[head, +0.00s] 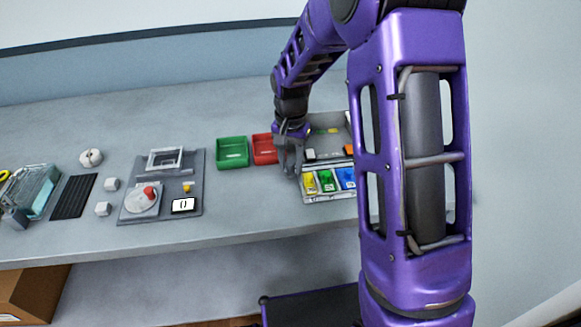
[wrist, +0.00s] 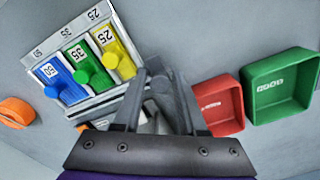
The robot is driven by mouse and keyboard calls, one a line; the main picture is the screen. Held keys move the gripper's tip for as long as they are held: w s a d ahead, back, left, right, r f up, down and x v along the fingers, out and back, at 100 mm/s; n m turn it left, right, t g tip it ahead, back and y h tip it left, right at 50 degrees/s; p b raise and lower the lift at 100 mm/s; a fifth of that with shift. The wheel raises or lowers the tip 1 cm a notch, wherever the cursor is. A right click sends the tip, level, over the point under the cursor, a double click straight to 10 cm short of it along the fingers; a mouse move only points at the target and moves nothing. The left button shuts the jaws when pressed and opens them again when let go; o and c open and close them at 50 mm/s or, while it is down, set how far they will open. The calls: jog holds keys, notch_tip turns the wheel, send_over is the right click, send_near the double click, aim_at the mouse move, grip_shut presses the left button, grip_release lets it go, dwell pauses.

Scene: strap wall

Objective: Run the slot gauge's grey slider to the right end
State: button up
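A grey unit with yellow, green and blue slots (head: 328,181) lies under and right of my gripper in the head view. I take it for the slot gauge. In the wrist view its number strip (wrist: 68,32) reads 50, 35, 25, with blue, green and yellow knobs below. My gripper (head: 291,168) is low at the unit's left side. In the wrist view my gripper's fingers (wrist: 158,76) point away beside the yellow slot, with something grey between them. I cannot tell whether that is the grey slider, nor whether the fingers touch it. No slider shows clearly.
A red bin (head: 264,149) and a green bin (head: 232,153) stand left of my gripper. A grey tray (head: 321,122) lies behind the unit. Farther left are a dark board (head: 196,165) with a red-knobbed dial, white blocks, a ribbed black mat (head: 73,197) and a teal-sided holder (head: 46,190).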

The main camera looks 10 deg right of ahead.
aim_at(353, 163)
jog(key=shift+d+p, duration=0.75)
jog(key=shift+d, duration=7.75)
jog(key=o, duration=0.6)
jog(key=shift+c, duration=0.2)
jog(key=shift+r, duration=0.2)
jog(key=shift+r+p, duration=1.95)
jog(key=shift+r, duration=0.9)
